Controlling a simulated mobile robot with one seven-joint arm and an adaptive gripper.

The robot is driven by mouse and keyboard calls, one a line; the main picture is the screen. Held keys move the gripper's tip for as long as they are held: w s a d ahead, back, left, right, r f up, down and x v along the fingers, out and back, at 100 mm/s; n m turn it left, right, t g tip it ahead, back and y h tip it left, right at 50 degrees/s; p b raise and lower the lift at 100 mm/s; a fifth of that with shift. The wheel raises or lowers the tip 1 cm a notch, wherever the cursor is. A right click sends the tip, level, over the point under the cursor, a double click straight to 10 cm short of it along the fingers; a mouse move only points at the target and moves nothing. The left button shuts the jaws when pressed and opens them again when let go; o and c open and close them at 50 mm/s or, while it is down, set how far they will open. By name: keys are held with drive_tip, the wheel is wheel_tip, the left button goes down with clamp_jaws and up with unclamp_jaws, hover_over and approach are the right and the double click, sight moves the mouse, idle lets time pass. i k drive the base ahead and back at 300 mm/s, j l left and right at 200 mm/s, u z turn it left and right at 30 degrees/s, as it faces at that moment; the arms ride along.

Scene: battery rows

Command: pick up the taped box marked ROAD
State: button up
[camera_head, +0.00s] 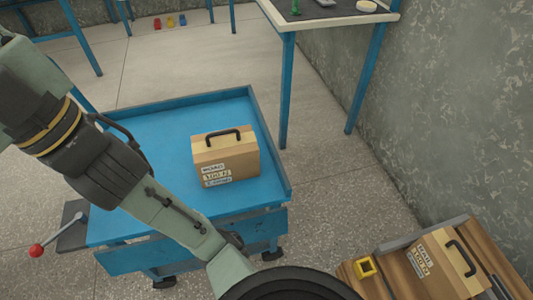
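A tan cardboard box (226,157) with a black handle on top stands upright on the blue cart (125,212). Its front carries white label strips; the top line seems to read ROAD, but the print is small. A second, similar tan box (451,262) with a black handle is on a wooden surface at the lower right. Its label is turned and too small to read surely. My arm crosses the left side and bottom of the view, and my gripper is not in view. Nothing of mine visibly touches either box.
The cart has a raised rim and a red-knobbed lever (37,250) at left. A blue-legged table (330,20) and a grey wall (450,110) stand to the right.

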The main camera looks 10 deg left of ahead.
sight(224, 155)
drive_tip(key=j+z, duration=0.25)
drive_tip(key=k+j+z, duration=0.25)
drive_tip(key=j, duration=0.15)
drive_tip(key=j+z, duration=0.3)
drive_tip(key=j, duration=0.5)
drive_tip(key=k+j+z, duration=0.1)
drive_tip(key=j, duration=0.45)
drive_tip(key=i+j, duration=0.05)
